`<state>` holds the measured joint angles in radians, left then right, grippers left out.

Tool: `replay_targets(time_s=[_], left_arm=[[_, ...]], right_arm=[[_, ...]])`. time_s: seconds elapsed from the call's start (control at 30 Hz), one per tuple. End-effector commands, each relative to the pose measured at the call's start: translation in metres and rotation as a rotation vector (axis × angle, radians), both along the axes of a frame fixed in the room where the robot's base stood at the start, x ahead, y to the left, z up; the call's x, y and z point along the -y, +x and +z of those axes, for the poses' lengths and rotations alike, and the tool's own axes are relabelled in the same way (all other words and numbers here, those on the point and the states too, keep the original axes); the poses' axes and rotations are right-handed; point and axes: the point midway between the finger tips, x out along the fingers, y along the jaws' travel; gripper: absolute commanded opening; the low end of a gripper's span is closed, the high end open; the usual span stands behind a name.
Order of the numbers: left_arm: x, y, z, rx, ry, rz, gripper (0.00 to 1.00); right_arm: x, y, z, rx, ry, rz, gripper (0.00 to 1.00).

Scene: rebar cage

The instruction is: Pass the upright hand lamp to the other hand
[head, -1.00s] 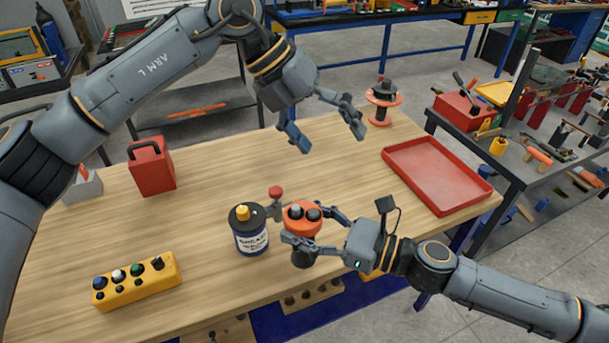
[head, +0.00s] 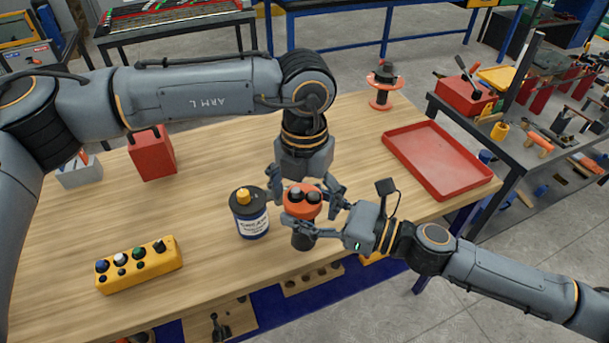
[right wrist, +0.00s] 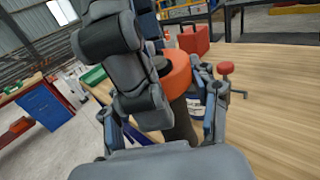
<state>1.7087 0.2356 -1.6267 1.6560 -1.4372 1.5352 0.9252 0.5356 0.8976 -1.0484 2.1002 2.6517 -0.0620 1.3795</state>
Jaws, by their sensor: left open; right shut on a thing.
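The hand lamp (head: 303,238), with an orange head and a dark body, stands upright in my right gripper (head: 309,222), which is shut on it from the right. In the right wrist view, the lamp's orange head (right wrist: 179,73) and dark body show between my right gripper's fingers (right wrist: 165,125). My left gripper (head: 307,192) is open, pointing down just behind the lamp, its fingers spread to either side of the orange head. I cannot tell whether they touch it. My left arm covers part of the lamp in the right wrist view.
A dark blue container (head: 251,222) with a yellow cap stands close left of the lamp. A yellow button box (head: 139,267), red case (head: 152,155), red tray (head: 395,145) and orange spool (head: 381,98) are further off.

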Motion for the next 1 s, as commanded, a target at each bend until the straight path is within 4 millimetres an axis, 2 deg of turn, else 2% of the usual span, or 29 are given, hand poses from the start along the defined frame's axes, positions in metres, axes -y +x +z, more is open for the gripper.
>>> replay_targets(time_s=[0.1,0.2,0.6,0.93,0.97,1.0], left_arm=[[0.0,0.0,-0.017,-0.002,0.0,0.0,0.88],[0.0,0.0,-0.025,0.0,0.0,0.0,0.88],[0.0,0.0,-0.031,0.0,-0.001,0.0,0.86],[0.001,-0.001,-0.031,-0.001,-0.003,-0.002,0.19],[0.001,-0.001,-0.03,0.0,-0.004,-0.002,0.17],[0.001,0.0,-0.03,0.0,-0.004,-0.002,0.17]], right_arm=[[0.0,0.0,0.001,0.002,0.001,0.001,0.17],[0.0,0.0,0.001,0.002,0.001,0.001,0.17],[0.0,0.0,0.001,0.002,0.001,0.001,0.17],[0.0,0.0,0.001,0.002,0.002,0.001,0.17],[0.0,0.0,0.002,0.002,0.002,0.001,0.65],[0.0,0.0,0.002,0.002,0.002,0.001,0.73]])
